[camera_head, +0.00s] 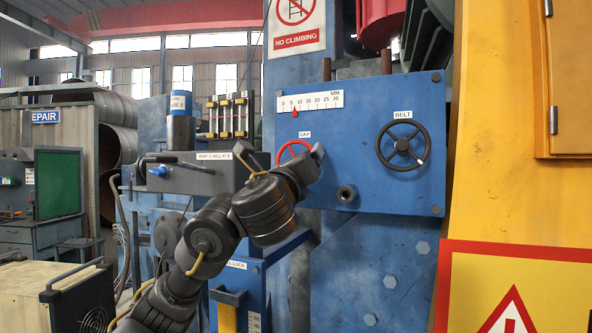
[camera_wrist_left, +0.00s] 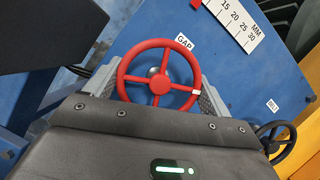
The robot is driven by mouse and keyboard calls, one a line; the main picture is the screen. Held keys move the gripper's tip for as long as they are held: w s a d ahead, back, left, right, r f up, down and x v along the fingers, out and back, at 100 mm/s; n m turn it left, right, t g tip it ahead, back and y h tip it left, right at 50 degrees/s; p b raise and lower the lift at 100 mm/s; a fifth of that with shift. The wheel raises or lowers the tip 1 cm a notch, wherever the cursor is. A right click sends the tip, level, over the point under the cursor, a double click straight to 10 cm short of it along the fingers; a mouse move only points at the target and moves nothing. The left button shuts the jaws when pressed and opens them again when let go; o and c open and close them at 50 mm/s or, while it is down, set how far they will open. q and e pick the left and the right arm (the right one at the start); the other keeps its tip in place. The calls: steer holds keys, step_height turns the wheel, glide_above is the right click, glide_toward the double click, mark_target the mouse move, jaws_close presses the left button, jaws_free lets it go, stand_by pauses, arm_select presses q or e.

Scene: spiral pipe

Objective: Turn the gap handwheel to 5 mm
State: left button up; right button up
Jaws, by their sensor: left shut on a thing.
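The red gap handwheel (camera_head: 283,150) is on the blue panel under the GAP label (camera_head: 304,134), partly hidden by my left gripper (camera_head: 308,158). My left gripper is shut on the wheel; a small white mark sits on the rim at the right. The gap scale (camera_head: 310,101) runs from 0 to 30 mm. Its red pointer (camera_head: 295,112) stands about between the 5 and 10 marks. My right gripper is out of view.
A black BELT handwheel (camera_head: 403,145) is on the same panel to the right. A yellow structure (camera_head: 510,180) with a warning sign is at right.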

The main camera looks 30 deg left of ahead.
arm_select(q)
steer(key=shift+n+g+y+b, duration=0.35)
steer(key=shift+n+y, duration=0.05)
steer(key=shift+n, duration=0.7)
steer(key=shift+n+g+y+b, duration=0.35)
steer(key=shift+n+y, duration=0.05)
steer(key=shift+n, duration=1)
steer(key=o, duration=0.9)
steer(key=b+v, duration=0.3)
steer(key=v, duration=0.8)
steer(key=shift+w, duration=0.1)
